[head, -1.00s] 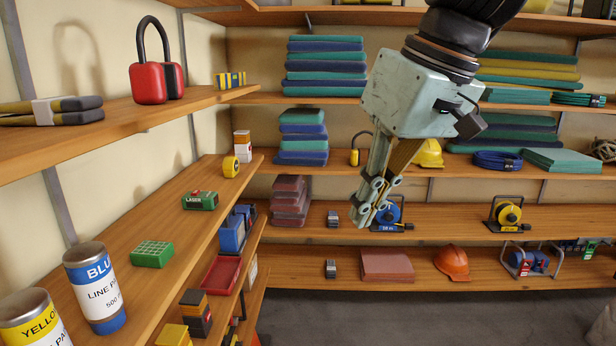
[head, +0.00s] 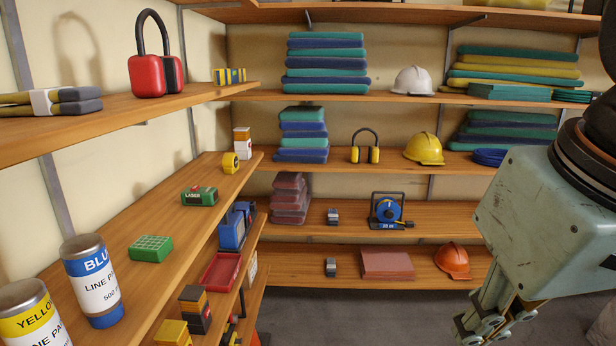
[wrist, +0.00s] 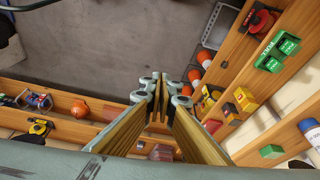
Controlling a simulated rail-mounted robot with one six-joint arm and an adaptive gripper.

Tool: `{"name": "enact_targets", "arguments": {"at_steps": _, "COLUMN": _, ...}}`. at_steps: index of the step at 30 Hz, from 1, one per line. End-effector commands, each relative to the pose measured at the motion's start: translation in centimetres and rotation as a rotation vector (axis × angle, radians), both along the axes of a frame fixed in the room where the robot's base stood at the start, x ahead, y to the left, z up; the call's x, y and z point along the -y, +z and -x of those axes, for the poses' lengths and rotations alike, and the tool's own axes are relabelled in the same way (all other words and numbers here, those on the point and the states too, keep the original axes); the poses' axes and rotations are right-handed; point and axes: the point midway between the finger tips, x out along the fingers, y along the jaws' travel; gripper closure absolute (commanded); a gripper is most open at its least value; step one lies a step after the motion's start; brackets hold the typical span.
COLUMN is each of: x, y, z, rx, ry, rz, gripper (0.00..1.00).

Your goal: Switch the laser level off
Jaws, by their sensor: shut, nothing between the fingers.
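The laser level (head: 200,193) is a small green box with a "LASER" label. It sits upright on the middle left shelf in the head view, between a green block and a yellow tape measure. Its switch is too small to read as on or off. I cannot pick it out surely in the wrist view. My gripper (head: 482,332) is at the lower right of the head view, far from the laser level and pointing down. Its fingers are together and empty, and they also show in the wrist view (wrist: 163,92).
A green block (head: 151,248) and a blue paint can (head: 92,281) stand nearer on the same shelf. The yellow tape measure (head: 230,163) is farther back. Back shelves hold helmets and folded stacks. The grey floor between is open.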

Motion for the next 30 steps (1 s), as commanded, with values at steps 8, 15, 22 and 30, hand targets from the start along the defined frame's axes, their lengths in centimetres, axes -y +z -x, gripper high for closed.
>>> {"name": "enact_targets", "arguments": {"at_steps": 8, "x": 1.5, "y": -2.1, "z": 3.1, "rx": 0.009, "ry": -0.077, "rz": 0.015, "gripper": 1.0}}
{"name": "enact_targets", "arguments": {"at_steps": 15, "x": 1.8, "y": -2.4, "z": 3.6, "rx": 0.01, "ry": -0.09, "rz": 0.017, "gripper": 1.0}}
{"name": "enact_targets", "arguments": {"at_steps": 22, "x": 1.8, "y": -2.4, "z": 3.5, "rx": 0.01, "ry": -0.09, "rz": 0.017, "gripper": 1.0}}
{"name": "enact_targets", "arguments": {"at_steps": 30, "x": 1.8, "y": -2.4, "z": 3.5, "rx": 0.01, "ry": -0.089, "rz": 0.017, "gripper": 1.0}}
